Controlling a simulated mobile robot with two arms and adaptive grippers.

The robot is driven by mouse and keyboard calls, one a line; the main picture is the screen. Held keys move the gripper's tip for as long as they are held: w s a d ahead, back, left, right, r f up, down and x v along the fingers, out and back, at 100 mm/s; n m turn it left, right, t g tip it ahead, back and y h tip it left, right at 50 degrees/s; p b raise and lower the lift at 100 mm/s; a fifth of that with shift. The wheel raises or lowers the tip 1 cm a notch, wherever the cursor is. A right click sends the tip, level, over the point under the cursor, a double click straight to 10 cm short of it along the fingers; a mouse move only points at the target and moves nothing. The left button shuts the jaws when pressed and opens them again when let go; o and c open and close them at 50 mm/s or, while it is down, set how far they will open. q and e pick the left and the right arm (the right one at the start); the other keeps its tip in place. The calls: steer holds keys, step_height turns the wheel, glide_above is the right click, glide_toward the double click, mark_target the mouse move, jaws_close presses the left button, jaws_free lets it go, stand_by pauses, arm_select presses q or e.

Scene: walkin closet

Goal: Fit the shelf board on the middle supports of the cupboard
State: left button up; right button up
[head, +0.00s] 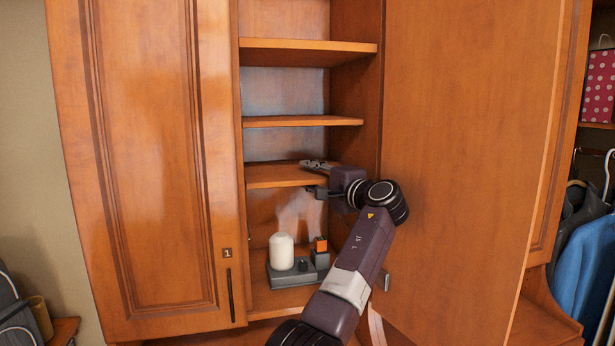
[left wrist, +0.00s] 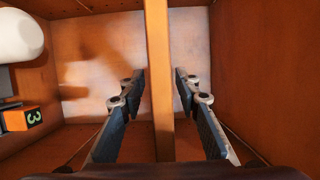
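The brown wooden shelf board (head: 280,176) lies across the open cupboard (head: 285,90) at the lowest of the shelf levels in view. It looks about level; its supports are hidden. My left gripper (head: 318,165) is at the board's front edge, toward the right. In the left wrist view, the gripper (left wrist: 160,75) has its fingers apart on either side of the board (left wrist: 158,90), with narrow gaps between pads and board, so it looks open around it. My right gripper is not in view.
Two other shelves (head: 305,45) (head: 300,121) sit above. Below, a white rounded item (head: 281,251) and an orange block (head: 320,244) stand on a grey base (head: 290,275). A closed door (head: 150,170) flanks the opening left; an open door panel (head: 465,170) stands right, close to my arm.

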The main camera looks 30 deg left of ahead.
arm_select(q)
steer(key=shift+s+a, duration=0.2)
steer(key=shift+s, duration=0.5)
steer(key=s+d, duration=1.3)
steer(key=d, duration=0.2)
steer(key=shift+r, duration=0.15)
steer(key=shift+d, duration=0.1)
